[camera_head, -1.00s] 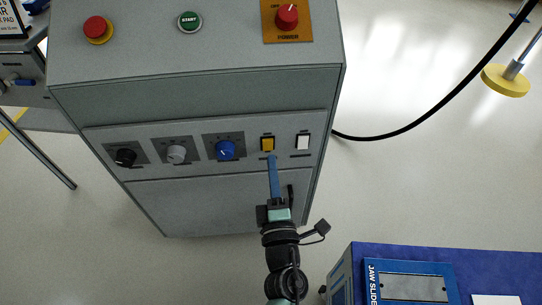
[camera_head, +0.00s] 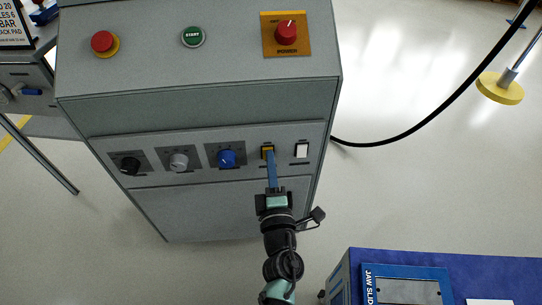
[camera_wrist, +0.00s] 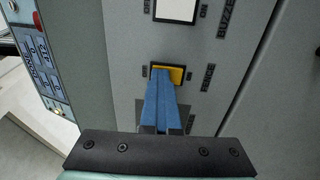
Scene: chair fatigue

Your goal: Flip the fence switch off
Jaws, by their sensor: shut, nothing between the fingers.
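The fence switch (camera_head: 267,149) is a yellow rocker in a black frame on the grey cabinet's front panel, between the blue knob and a white switch. In the wrist view the yellow fence switch (camera_wrist: 176,75) sits beside the label FENCE. My gripper (camera_head: 269,160) has blue fingers, shut and empty. In the wrist view the fingertips (camera_wrist: 162,72) overlap the left and middle part of the yellow rocker and hide some of it. They look at or touching its face; exact contact is hard to tell.
The white buzzer switch (camera_head: 301,150) is just right of the fence switch. The blue knob (camera_head: 226,158), grey knob (camera_head: 179,162) and black knob (camera_head: 130,165) are to the left. A red power knob (camera_head: 286,33) is above. A blue table (camera_head: 450,262) stands at lower right.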

